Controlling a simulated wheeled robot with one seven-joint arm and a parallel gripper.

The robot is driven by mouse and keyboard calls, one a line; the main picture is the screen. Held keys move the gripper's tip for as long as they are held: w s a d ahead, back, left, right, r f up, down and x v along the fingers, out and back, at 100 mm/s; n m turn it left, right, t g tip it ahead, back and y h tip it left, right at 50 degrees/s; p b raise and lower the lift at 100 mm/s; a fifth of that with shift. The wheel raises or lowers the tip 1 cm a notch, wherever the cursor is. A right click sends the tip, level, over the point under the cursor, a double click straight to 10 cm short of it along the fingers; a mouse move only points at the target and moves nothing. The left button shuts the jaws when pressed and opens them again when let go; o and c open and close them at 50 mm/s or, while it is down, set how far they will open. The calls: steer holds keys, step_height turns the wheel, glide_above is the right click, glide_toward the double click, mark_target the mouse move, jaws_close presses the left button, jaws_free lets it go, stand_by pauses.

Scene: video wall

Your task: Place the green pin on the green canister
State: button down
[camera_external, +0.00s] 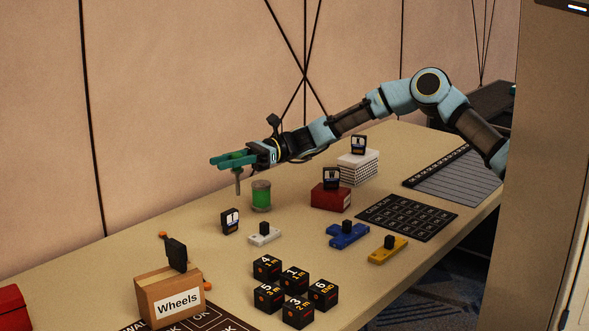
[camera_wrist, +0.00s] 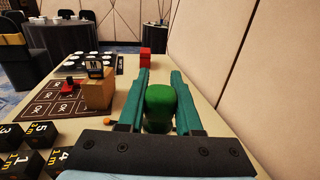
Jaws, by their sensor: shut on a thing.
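My gripper (camera_external: 232,161), with teal fingers, reaches left over the table and is shut on the green pin. The pin's greyish shaft (camera_external: 238,184) hangs down below the fingers, roughly upright and clear of the tabletop. In the wrist view a rounded green top (camera_wrist: 160,98), which looks like the pin's head, sits between the two fingers (camera_wrist: 160,92). The green canister (camera_external: 261,196) stands upright on the table, below the gripper and a little right of the pin in the external view. Pin and canister appear apart. I cannot make out the canister clearly in the wrist view.
A black-and-white tag (camera_external: 230,221) and a white block (camera_external: 264,237) stand in front of the canister. A red box (camera_external: 331,197) is to its right. Several numbered black cubes (camera_external: 296,290) and a Wheels box (camera_external: 170,297) are nearer. The wall (camera_external: 180,120) rises behind the table.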

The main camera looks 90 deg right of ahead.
steer(key=s+d+r+m+t+h+p, duration=0.1)
steer(key=s+d+r+m+h+p, duration=0.15)
steer(key=d+h+p, duration=0.55)
steer(key=s+d+r+m+t+h+p, duration=0.1)
steer(key=s+d+r+m+t+p, duration=0.2)
steer(key=d, duration=0.9)
step_height(320, 180, down, 10)
steer(key=d+g+p, duration=0.1)
steer(key=p, duration=0.4)
steer(key=shift+d+f+m+h, duration=0.2)
steer(key=shift+m+h, duration=0.1)
steer(key=shift+m, duration=0.15)
steer(key=shift+w+f, duration=0.1)
steer(key=shift+f, duration=0.15)
steer(key=c, duration=0.6)
jaws_free()
steer(key=shift+r, duration=0.2)
